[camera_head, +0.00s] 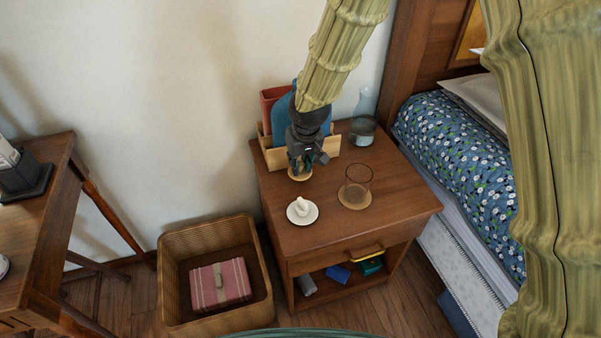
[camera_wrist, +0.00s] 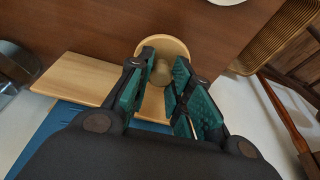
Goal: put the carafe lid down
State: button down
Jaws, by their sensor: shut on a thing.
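The carafe lid (camera_wrist: 165,43) is a round tan wooden disc with a small knob. In the wrist view the knob sits between the fingertips of my gripper (camera_wrist: 162,68), which is shut on it. In the head view my gripper (camera_head: 301,164) points down over the nightstand's back left part, with the lid (camera_head: 300,176) under its fingertips. I cannot tell whether the lid touches the nightstand top (camera_head: 285,232). The glass carafe (camera_head: 363,127), with bluish liquid, stands at the back right of the nightstand.
A drinking glass (camera_head: 358,178) stands on a round coaster (camera_head: 354,203). A white dish (camera_head: 308,219) holding a small white object is at the front left. A wooden holder (camera_head: 274,157) with a blue item is behind my gripper. The bed is right; a wicker basket (camera_head: 172,290) is on the floor.

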aim_at(301, 166)
jog(key=shift+f+b, duration=0.35)
jog(key=shift+f, duration=1.4)
jog(key=shift+f, duration=0.1)
jog(key=c, duration=1.3)
grip_release()
jog(key=p+v, duration=0.2)
jog(key=v, duration=1)
